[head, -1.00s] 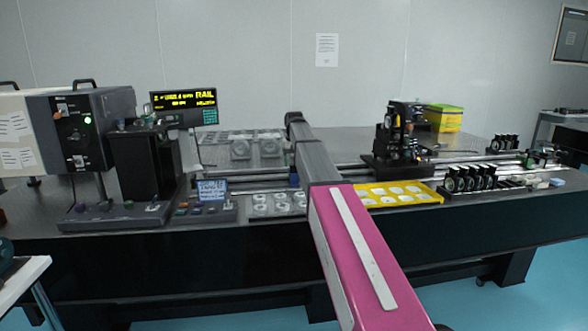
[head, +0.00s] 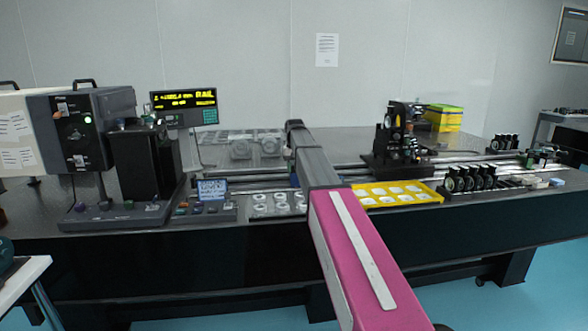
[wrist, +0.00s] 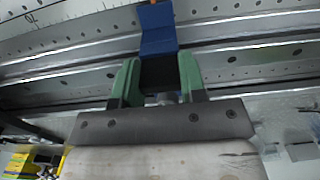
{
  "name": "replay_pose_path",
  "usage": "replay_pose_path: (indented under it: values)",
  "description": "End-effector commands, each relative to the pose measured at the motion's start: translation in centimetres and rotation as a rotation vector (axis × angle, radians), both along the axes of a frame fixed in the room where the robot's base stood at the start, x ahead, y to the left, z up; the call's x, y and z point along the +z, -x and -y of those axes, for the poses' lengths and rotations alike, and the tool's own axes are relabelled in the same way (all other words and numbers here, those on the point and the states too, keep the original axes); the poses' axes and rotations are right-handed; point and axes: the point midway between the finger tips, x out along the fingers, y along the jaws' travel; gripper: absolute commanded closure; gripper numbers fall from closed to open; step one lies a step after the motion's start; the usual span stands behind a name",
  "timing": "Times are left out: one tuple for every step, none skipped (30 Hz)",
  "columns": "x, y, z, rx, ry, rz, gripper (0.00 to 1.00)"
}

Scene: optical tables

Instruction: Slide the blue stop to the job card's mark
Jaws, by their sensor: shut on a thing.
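The blue stop (wrist: 158,36) is at the top middle of the wrist view, on the metal rail (wrist: 225,52). My gripper (wrist: 160,82) has green fingers on both sides of a dark lower part of the stop and is shut on it. An orange piece shows at the stop's far end. In the head view only a bit of blue (head: 294,180) shows beside my arm, which hides the rest. A small job card (head: 211,190) stands at the table's front left; its writing is too small to read.
A scale with printed numbers (wrist: 35,20) runs along the rail. A lit display (head: 184,99) stands behind the card. A yellow tray (head: 398,194) and black optic mounts (head: 470,178) are to the right. An optics assembly (head: 398,140) stands on the rail's right part.

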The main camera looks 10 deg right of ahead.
Motion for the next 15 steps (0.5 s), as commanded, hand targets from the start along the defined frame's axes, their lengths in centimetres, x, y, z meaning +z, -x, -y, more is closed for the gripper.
replay_pose_path:
  values:
    - [0.0, 0.0, 0.6, -0.001, 0.001, 0.0, 1.0]
    - [0.0, 0.0, 1.0, -0.001, 0.001, 0.0, 1.0]
    - [0.0, 0.0, 1.6, -0.001, 0.001, -0.001, 1.0]
    - [0.0, 0.0, 2.1, -0.002, 0.001, -0.001, 1.0]
    - [0.0, 0.0, 2.7, -0.003, 0.001, -0.001, 1.0]
    - [0.0, 0.0, 3.7, -0.003, 0.001, -0.001, 1.0]
    - [0.0, 0.0, 4.4, -0.003, 0.001, -0.001, 1.0]
    - [0.0, 0.0, 5.1, -0.003, 0.001, -0.001, 1.0]
    - [0.0, 0.0, 6.1, -0.004, 0.001, -0.001, 1.0]
    - [0.0, 0.0, 6.9, -0.004, 0.001, -0.001, 1.0]
    - [0.0, 0.0, 7.6, -0.003, 0.001, -0.001, 1.0]
    - [0.0, 0.0, 8.6, -0.004, 0.001, -0.001, 1.0]
    - [0.0, 0.0, 9.4, -0.004, 0.001, -0.001, 1.0]
    - [0.0, 0.0, 10.1, -0.003, 0.001, -0.001, 1.0]
    - [0.0, 0.0, 10.9, -0.003, 0.001, -0.001, 1.0]
